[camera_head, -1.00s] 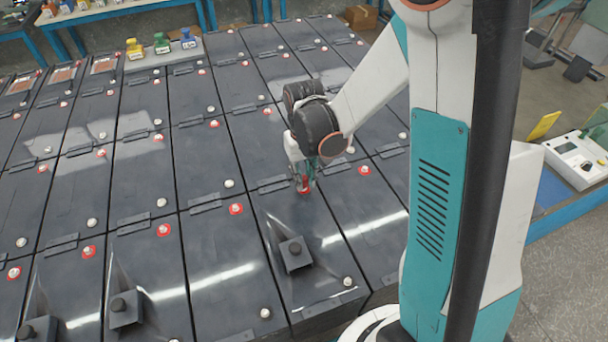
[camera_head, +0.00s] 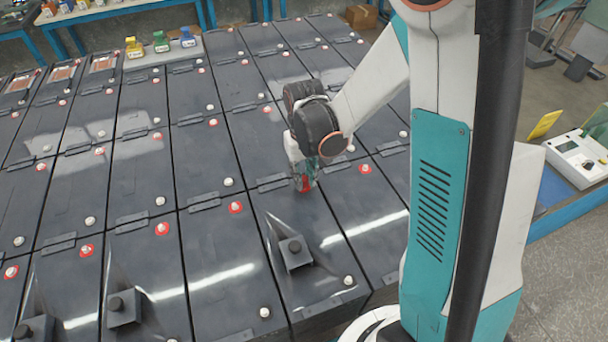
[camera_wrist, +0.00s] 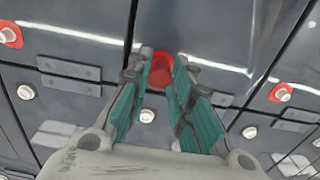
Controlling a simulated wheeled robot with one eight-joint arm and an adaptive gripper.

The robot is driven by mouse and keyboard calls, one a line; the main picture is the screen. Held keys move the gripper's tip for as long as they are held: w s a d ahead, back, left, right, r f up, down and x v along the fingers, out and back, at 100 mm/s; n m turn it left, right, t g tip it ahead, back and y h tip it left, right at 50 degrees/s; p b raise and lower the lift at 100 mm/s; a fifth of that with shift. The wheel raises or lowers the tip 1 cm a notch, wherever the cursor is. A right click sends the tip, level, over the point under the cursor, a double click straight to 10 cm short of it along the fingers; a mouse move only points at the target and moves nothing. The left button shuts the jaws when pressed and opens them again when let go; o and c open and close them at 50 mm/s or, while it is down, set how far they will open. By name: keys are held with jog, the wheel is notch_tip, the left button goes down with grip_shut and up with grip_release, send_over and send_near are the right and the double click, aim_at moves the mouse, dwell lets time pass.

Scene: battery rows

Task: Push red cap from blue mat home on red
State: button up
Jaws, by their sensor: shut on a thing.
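My gripper (camera_head: 304,180) is shut on a red cap (camera_wrist: 160,72), which sits between its fingertips in the wrist view. In the head view the red cap (camera_head: 305,184) shows low at the fingertips, at the back edge of a front-row battery (camera_head: 340,225). Neighbouring batteries have posts with red rings in the same place, such as the red post (camera_head: 236,207) to the left and the red post (camera_head: 365,168) to the right. Whatever is under the cap is hidden, so I cannot tell whether it touches a post.
A black knobbed bracket (camera_head: 294,252) stands on the battery in front of my gripper. At right, a bench has a blue surface (camera_head: 552,190) and a white meter (camera_head: 577,158).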

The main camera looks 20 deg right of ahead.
jog(key=shift+f+b, duration=0.35)
jog(key=shift+f, duration=0.05)
dwell(0.4)
jog(key=o, duration=0.8)
jog(key=o, duration=0.5)
jog(key=shift+r, duration=0.1)
jog(key=shift+r+p, duration=2.25)
jog(key=shift+r, duration=1.2)
